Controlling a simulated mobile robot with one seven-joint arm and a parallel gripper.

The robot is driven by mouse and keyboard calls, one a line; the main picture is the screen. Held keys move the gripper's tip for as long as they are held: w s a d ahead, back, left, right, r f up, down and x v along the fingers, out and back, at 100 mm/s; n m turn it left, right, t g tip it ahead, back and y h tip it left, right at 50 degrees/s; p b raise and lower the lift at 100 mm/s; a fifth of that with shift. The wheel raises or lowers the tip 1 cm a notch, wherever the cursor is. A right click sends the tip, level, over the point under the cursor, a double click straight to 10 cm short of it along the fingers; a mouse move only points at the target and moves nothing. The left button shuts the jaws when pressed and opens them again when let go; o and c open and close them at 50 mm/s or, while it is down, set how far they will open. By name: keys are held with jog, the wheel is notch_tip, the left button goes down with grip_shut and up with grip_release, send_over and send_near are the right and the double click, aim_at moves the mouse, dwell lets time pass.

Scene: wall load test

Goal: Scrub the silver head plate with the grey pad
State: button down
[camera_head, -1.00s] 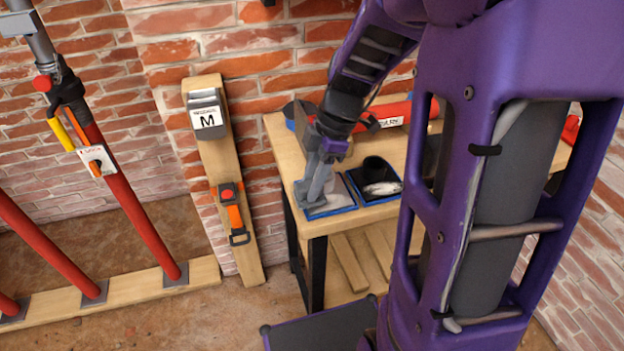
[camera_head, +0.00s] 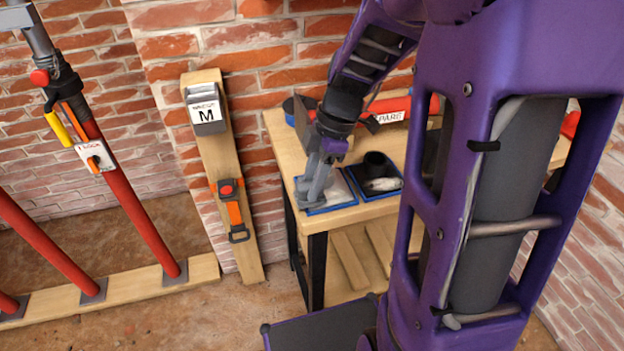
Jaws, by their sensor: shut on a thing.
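My gripper (camera_head: 314,193) is low over the left blue-rimmed tray (camera_head: 331,211) at the near left corner of the wooden bench. Its grey fingers point down and are shut on a grey thing that looks like the pad. The pad is small here and hard to tell from the fingers. A pale silver flat surface (camera_head: 341,191), which looks like the head plate, shows in the tray to the right of the fingers. The gripper and pad hide its left part. Contact between pad and plate looks likely, but I cannot be sure.
A second blue-rimmed tray (camera_head: 392,194) beside it holds a black cup (camera_head: 376,164) and pale stuff. A red tube (camera_head: 392,108) lies at the bench's back. A post with an M box (camera_head: 206,113) leans on the brick wall; red props (camera_head: 130,210) stand left.

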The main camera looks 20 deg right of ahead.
aim_at(325, 196)
jog(key=shift+f, duration=0.3)
jog(key=shift+w+d+r, duration=0.1)
jog(key=shift+d, duration=4.2)
jog(key=shift+a, duration=0.1)
jog(key=shift+s+a+f+b, duration=0.1)
jog(key=shift+a+f, duration=0.05)
jog(key=shift+a, duration=0.65)
jog(key=shift+s+a+f+b, duration=0.1)
jog(key=shift+a, duration=0.75)
jog(key=shift+s+a+f+b, duration=0.1)
jog(key=shift+a+f, duration=0.05)
jog(key=shift+a, duration=0.65)
jog(key=shift+w+a, duration=0.1)
jog(key=shift+a, duration=1.9)
jog(key=shift+d, duration=0.1)
